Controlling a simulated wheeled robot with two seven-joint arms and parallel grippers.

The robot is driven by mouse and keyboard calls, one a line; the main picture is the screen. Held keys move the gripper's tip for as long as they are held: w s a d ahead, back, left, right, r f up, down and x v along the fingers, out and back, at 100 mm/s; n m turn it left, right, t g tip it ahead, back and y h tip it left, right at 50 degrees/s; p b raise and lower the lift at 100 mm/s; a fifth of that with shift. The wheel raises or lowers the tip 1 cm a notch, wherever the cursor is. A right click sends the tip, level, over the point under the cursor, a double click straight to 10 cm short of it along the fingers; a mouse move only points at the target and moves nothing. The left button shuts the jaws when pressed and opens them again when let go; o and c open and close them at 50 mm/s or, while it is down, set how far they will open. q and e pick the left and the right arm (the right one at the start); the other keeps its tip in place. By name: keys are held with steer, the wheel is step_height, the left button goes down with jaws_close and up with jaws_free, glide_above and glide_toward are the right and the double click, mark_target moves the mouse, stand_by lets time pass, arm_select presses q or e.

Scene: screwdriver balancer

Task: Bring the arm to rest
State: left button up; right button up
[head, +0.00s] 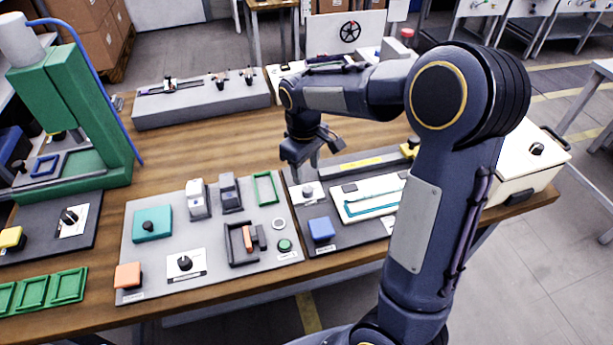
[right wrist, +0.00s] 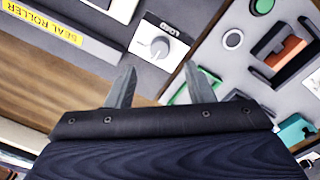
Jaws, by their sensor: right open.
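My right arm (head: 420,215) reaches in from the lower right, bends at the elbow and hangs its gripper over the table. My right gripper (head: 306,178) is empty, with its two fingers apart and pointing down near a white dial plate (head: 309,196). In the right wrist view the fingers (right wrist: 160,70) are spread, with nothing between them. The dial, marked LOAD (right wrist: 160,47), shows just beyond the fingertips. I cannot tell the exact gap to it. My left gripper is out of view.
A seal roller bar (head: 360,163) and a white tray (head: 372,199) lie right of the gripper. A grey panel (head: 210,270) with blocks and knobs is left. A green press (head: 85,110) stands far left. Bare wood (head: 190,150) lies behind the panel.

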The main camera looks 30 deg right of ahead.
steer(key=shift+r, duration=0.5)
steer(key=shift+s, duration=0.1)
steer(key=s+a+r+m+t+y, duration=0.2)
steer(key=s+a, duration=0.1)
steer(key=s, duration=0.7)
steer(key=s+a+r+m+t+y, duration=0.2)
steer(key=s+a+m+t, duration=0.1)
steer(key=s, duration=0.8)
steer(key=shift+a+r+m, duration=0.2)
steer(key=shift+r+m, duration=0.1)
steer(key=shift+r, duration=0.05)
steer(key=shift+s+a+f, duration=0.2)
steer(key=shift+s+a, duration=0.05)
steer(key=shift+s, duration=0.15)
steer(key=shift+c, duration=0.3)
